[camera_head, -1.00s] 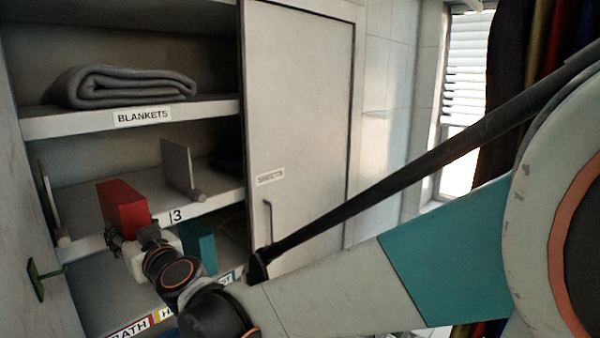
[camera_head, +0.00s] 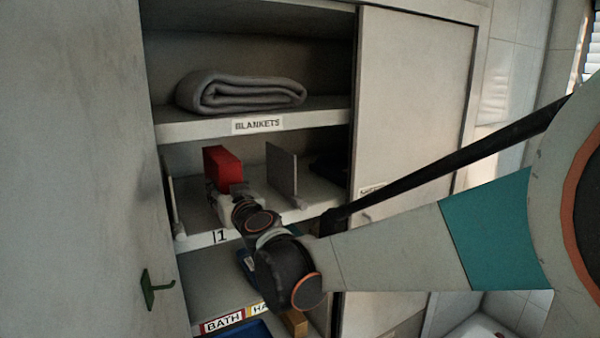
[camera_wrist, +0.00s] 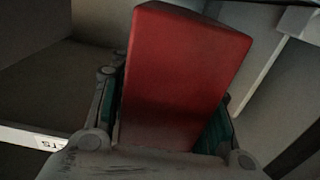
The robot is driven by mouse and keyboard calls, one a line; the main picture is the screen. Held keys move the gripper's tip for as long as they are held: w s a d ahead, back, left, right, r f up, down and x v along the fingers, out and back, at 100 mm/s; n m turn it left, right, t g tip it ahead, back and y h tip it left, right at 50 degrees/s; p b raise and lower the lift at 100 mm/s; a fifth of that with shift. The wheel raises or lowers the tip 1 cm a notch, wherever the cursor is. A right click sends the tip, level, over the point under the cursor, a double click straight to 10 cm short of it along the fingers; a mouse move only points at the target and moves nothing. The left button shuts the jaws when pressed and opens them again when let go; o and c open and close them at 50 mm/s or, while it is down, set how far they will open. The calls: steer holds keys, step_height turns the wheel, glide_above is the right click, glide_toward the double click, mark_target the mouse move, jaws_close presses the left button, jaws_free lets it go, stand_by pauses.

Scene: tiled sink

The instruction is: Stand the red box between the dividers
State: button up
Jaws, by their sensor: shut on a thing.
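The red box (camera_head: 222,168) is upright on the middle shelf, between two grey upright dividers. The left divider (camera_head: 170,200) stands near the cabinet's left side. The right divider (camera_head: 282,170) stands to the right of the box with a gap between. My gripper (camera_head: 226,192) reaches in from the front and is shut on the box's lower part. In the wrist view the red box (camera_wrist: 180,75) stands tilted between the two fingers, which press on its sides. I cannot tell whether its bottom touches the shelf.
A folded grey blanket (camera_head: 240,92) lies on the shelf above, labelled BLANKETS. A dark item (camera_head: 328,166) lies right of the right divider. A sliding door (camera_head: 415,100) covers the right side. A green hook (camera_head: 155,288) sticks out at the lower left. The lower shelf holds several items.

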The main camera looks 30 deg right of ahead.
steer(key=w+p, duration=0.1)
steer(key=w, duration=0.9)
steer(key=shift+w+a, duration=0.1)
steer(key=shift+w, duration=0.2)
steer(key=shift+w+f, duration=0.15)
steer(key=shift+f, duration=1.6)
steer(key=shift+f, duration=0.1)
steer(key=o, duration=1.3)
